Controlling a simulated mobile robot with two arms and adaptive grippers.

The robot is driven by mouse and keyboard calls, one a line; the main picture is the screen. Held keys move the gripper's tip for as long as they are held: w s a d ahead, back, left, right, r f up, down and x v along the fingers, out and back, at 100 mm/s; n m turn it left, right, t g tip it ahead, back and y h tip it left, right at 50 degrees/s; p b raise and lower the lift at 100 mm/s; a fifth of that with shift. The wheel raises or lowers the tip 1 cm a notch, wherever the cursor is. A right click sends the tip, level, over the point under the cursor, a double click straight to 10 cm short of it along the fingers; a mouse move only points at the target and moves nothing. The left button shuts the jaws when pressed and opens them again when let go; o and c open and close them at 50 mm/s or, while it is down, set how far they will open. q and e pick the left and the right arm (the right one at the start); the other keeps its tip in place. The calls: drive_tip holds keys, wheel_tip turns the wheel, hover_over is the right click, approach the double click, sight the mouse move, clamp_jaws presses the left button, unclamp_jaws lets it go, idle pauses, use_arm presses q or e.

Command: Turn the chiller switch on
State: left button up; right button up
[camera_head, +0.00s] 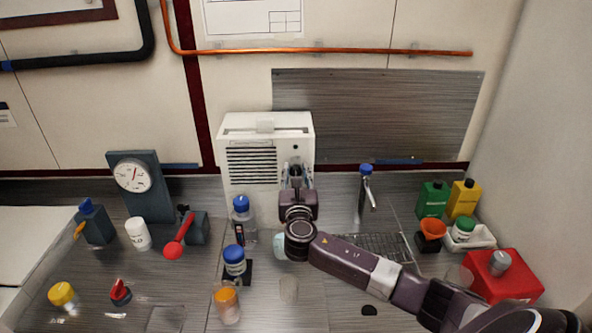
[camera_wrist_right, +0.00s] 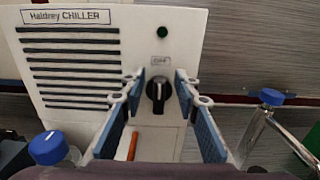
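The white chiller (camera_head: 250,162) stands against the back wall, with a vented front. The wrist view shows its label "Haldrey CHILLER" (camera_wrist_right: 68,17). Its switch is a black rotary knob (camera_wrist_right: 158,92) with a pale pointer line that looks about upright. A small plate (camera_wrist_right: 160,62) above it seems to read OFF. A dark green lamp (camera_wrist_right: 162,32) sits higher up. My right gripper (camera_head: 296,168) is in front of the chiller's right side. In the wrist view its open fingers (camera_wrist_right: 157,88) stand either side of the knob, with gaps visible. The head view hides the knob behind the gripper.
Blue-capped bottles (camera_head: 241,218) and an orange-filled jar (camera_head: 227,302) stand left of my right arm. A tap (camera_head: 367,188) stands right of the gripper. A red-knobbed lever (camera_head: 173,250) and a gauge (camera_head: 133,175) are at left, a red container (camera_head: 505,279) at right.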

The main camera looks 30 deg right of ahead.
clamp_jaws()
